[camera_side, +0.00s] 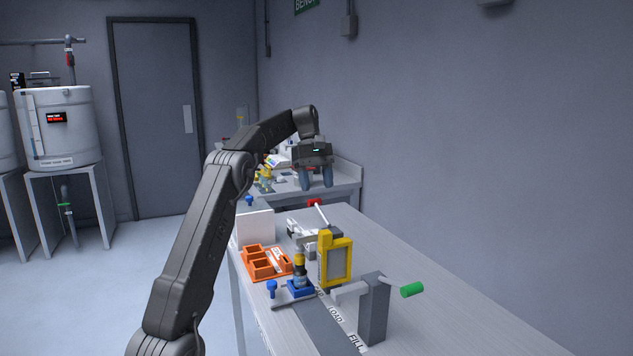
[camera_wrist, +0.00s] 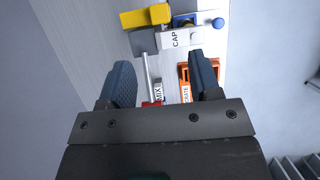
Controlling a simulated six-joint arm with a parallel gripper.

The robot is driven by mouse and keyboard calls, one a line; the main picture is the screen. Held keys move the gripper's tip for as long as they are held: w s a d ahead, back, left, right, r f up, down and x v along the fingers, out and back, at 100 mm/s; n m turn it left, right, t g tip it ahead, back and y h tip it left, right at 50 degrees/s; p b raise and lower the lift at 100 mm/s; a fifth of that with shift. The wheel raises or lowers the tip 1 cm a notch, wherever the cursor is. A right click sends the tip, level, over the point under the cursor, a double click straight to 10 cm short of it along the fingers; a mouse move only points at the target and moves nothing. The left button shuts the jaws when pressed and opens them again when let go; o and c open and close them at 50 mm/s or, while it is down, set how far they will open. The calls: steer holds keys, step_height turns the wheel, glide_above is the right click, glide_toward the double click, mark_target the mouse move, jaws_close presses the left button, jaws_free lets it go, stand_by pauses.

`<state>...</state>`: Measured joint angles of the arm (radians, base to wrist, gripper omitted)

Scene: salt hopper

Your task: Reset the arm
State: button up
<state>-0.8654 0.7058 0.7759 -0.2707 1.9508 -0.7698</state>
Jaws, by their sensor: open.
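My gripper (camera_side: 316,178) hangs high above the far part of the bench in the side view, pointing down. Its two dark blue-grey fingers are apart with nothing between them. In the wrist view my gripper (camera_wrist: 162,85) shows both fingers spread, the bench below. The left finger is beside a grey lever rod, and the right finger overlaps the orange crate (camera_wrist: 185,72) in the picture. My gripper touches nothing that I can see.
The bench (camera_side: 430,300) carries an orange crate (camera_side: 252,262), a dark bottle with a yellow top (camera_side: 299,268) on a blue base, a yellow frame (camera_side: 325,262) and a grey post with a green-handled lever (camera_side: 411,289). A white tank (camera_side: 70,130) stands at left. Air around my gripper looks clear.

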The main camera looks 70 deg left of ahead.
steer(key=shift+r, duration=0.1)
stand_by(0.5)
steer(key=s+d+r+m+t+y, duration=0.15)
steer(key=d+m, duration=0.25)
steer(key=d, duration=0.7)
steer(key=s+d+r+m+y, duration=0.2)
steer(key=d+m, duration=0.2)
steer(key=d, duration=0.8)
steer(key=s+d+f+m+t, duration=0.4)
steer(key=s+d+f+m, duration=0.6)
steer(key=s+d, duration=0.3)
steer(key=shift+s+d+y, duration=0.35)
steer(key=shift+s+y, duration=0.1)
steer(key=shift+s, duration=0.6)
